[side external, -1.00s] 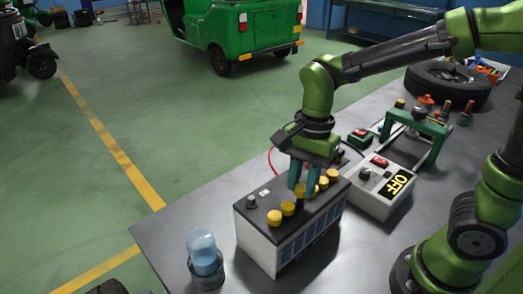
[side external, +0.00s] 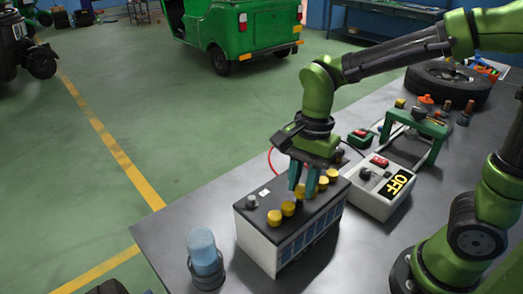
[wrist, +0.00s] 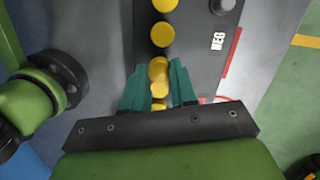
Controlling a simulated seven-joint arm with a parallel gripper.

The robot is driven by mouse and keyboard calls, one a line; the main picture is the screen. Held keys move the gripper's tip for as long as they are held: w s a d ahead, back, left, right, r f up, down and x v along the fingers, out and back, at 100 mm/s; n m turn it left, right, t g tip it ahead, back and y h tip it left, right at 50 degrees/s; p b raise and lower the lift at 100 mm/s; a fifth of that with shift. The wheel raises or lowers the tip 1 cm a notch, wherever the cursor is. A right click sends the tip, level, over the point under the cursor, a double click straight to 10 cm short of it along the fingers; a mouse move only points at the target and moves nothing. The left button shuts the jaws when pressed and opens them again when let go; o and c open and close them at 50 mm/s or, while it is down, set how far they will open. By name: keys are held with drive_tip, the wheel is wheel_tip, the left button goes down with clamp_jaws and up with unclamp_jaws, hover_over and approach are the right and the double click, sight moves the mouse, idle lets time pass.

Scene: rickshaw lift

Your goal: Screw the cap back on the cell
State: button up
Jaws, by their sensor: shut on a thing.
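The battery (side external: 262,240) is a white box with a black top and stands on the grey bench. Yellow caps line its top, including one near the front corner (side external: 274,217) and one beside it (side external: 288,208). My gripper (side external: 303,190) is over the middle of this row, fingers pointing down. In the wrist view, its teal fingers are shut on a yellow cap (wrist: 159,68), with other caps in line on both sides. The fingers hide most of the held cap in the side view. The cell opening under it is hidden, and I cannot tell whether the cap sits on it.
A blue container in a dark holder (side external: 203,258) stands left of the battery. A white box marked OFF (side external: 385,190) stands to the right, near a green frame (side external: 425,125). A tyre (side external: 447,85) lies farther back.

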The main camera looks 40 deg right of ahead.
drive_tip(key=shift+f, duration=0.9)
idle(0.4)
drive_tip(key=o, duration=1.2)
drive_tip(key=shift+c, duration=0.2)
drive_tip(key=shift+r, duration=0.15)
drive_tip(key=shift+r, duration=3.4)
